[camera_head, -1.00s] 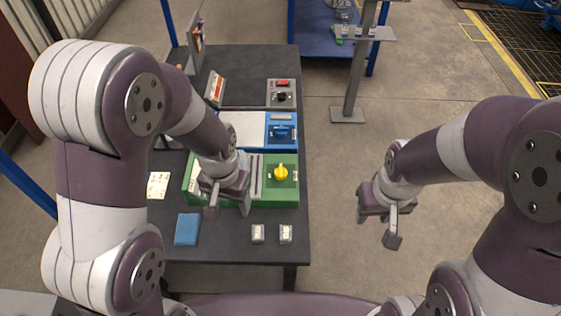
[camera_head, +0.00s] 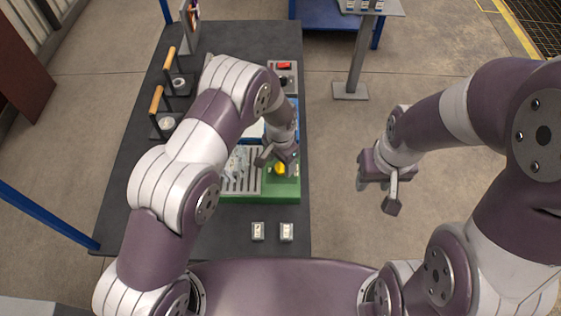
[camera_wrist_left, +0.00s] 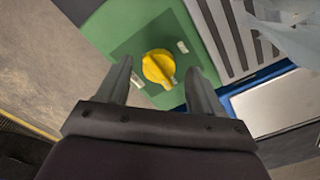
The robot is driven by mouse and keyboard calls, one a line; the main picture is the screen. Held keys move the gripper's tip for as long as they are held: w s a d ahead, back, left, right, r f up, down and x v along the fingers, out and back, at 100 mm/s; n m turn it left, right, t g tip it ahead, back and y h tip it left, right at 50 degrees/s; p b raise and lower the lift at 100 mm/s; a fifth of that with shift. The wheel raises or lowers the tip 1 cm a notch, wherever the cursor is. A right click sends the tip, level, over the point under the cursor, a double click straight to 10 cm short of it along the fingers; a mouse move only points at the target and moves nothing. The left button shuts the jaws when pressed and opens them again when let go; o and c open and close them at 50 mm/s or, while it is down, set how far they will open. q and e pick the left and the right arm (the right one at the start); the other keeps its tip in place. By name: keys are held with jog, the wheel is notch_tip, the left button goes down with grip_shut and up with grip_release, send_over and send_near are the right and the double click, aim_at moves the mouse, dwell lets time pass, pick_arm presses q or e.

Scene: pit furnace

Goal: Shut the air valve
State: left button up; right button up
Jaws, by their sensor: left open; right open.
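A yellow knob (camera_head: 280,169) sits on the right end of a green panel box (camera_head: 283,189). In the left wrist view the yellow knob (camera_wrist_left: 158,68) is a round dial with a raised grip bar, on a darker green plate. My left gripper (camera_head: 274,157) is above the knob, open, with one finger on either side of it in the picture. I cannot tell whether the fingers touch it. A blue box (camera_head: 294,113) behind is largely hidden by my left arm. No label saying air valve is readable. My right gripper (camera_head: 378,190) is open and empty, over the floor.
The boxes stand on a dark table (camera_head: 130,193). A grey panel with a red switch (camera_head: 284,66) is behind them. Two small white-topped blocks (camera_head: 272,231) lie near the front edge. Wooden-handled tools (camera_head: 157,98) stand at the left. A metal stand (camera_head: 350,90) is right of the table.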

pick_arm(q)
jog(key=shift+s+f, duration=0.1)
jog(key=shift+f, duration=0.75)
jog(key=c, duration=1)
